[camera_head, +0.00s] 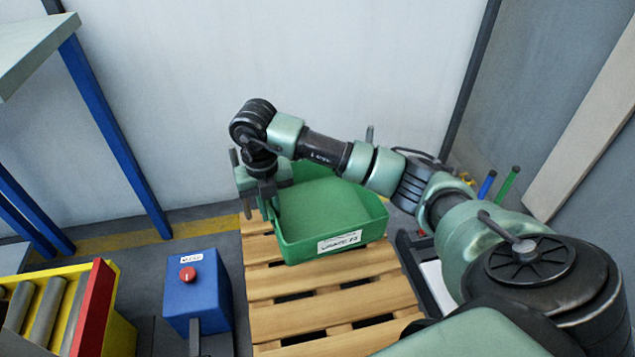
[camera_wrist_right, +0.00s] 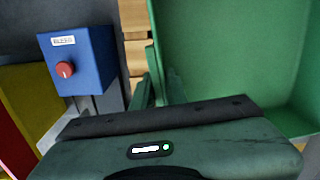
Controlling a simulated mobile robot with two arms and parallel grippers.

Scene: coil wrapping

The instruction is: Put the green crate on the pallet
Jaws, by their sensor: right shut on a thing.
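The green crate (camera_head: 340,243) is an open, empty tray with a white label on its front wall. In the head view it is over the far part of the wooden pallet (camera_head: 290,317); I cannot tell whether it rests on the slats or hangs just above them. My right gripper (camera_head: 268,205) is shut on the crate's left wall, reaching down from above. In the right wrist view the crate (camera_wrist_right: 240,60) fills the upper right, with the fingers at its wall (camera_wrist_right: 158,85). My left gripper is not in view.
A blue box with a red button (camera_head: 197,290) stands left of the pallet. A yellow and red roller conveyor (camera_head: 60,310) is at the lower left. A blue-legged table (camera_head: 110,120) stands at the upper left. The near pallet slats are bare.

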